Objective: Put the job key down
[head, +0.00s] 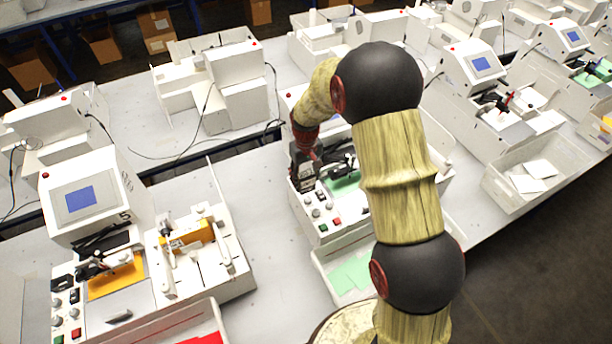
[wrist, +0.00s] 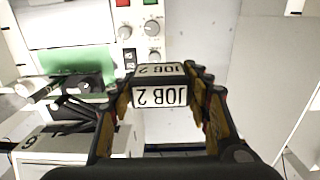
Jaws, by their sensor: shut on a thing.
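The job key (wrist: 160,97) is a dark block with white labels reading "JOB 2", upside down in the wrist view. My gripper (wrist: 160,103) is shut on it, with one finger on each side. The key is held over or beside the plotter's control panel (wrist: 141,32), where knobs and small slots show; I cannot tell whether it touches the panel. In the head view my gripper (head: 304,160) is at the left end of the middle plotter's panel (head: 325,218), and the key is too small to make out there.
A green sheet (wrist: 75,70) lies on the plotter bed beside the panel. A second plotter with a blue screen (head: 82,199) and an orange sheet (head: 117,277) stands to the left. A white bin with green sheets (head: 352,272) sits in front. Bare table (head: 270,215) lies between the plotters.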

